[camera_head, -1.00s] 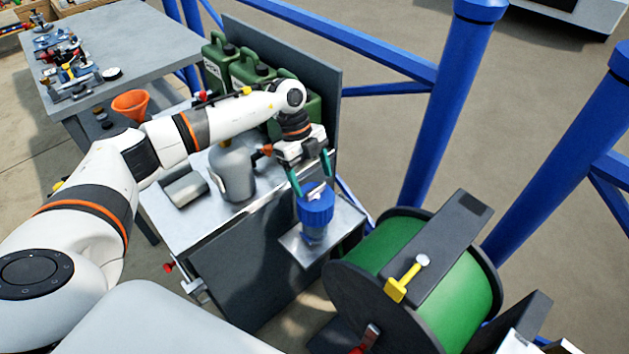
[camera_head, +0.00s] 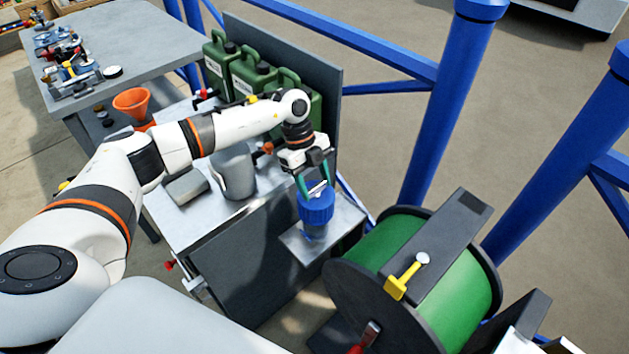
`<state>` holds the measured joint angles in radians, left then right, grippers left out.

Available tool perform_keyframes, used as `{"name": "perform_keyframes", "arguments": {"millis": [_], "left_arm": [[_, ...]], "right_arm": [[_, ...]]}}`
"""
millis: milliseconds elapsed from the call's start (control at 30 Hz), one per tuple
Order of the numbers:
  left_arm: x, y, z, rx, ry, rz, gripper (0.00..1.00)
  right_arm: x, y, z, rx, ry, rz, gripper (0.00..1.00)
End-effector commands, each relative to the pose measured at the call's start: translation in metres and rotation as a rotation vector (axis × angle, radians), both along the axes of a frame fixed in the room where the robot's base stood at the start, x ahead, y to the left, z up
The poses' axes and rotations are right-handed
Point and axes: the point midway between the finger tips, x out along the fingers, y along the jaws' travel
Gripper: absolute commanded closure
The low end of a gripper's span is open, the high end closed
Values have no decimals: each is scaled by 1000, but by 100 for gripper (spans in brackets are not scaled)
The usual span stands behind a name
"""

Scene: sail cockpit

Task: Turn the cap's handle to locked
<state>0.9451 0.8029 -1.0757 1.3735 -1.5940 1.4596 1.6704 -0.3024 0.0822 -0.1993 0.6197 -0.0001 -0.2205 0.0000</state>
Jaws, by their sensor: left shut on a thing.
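The blue cap (camera_head: 316,208) sits upright on a small metal shelf (camera_head: 345,214) at the side of the grey cabinet. Its pale handle (camera_head: 318,187) lies across the top. My left gripper (camera_head: 317,190) points down over the cap from above. Its two green fingertips are closed in on the handle, one on each side. The fingers partly hide the handle, and I cannot read any locked mark. My right gripper is not in view.
A green hose reel (camera_head: 455,262) with a yellow lever (camera_head: 402,279) stands close to the right of the cap. Green jerrycans (camera_head: 253,76) stand behind my left arm. A grey metal container (camera_head: 234,172) and an orange funnel (camera_head: 132,101) stand to the left.

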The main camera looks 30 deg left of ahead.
Motion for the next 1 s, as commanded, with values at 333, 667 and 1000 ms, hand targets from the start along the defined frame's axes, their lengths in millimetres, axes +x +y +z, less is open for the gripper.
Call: {"name": "perform_keyframes", "arguments": {"millis": [333, 667, 1000], "left_arm": [[2, -1, 0, -2, -1, -153, 69], [4, -3, 0, -1, -2, -453, 69], [5, -4, -1, -1, -2, -777, 69]], "right_arm": [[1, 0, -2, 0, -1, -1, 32], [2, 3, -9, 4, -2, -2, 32], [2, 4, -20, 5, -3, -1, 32]]}}
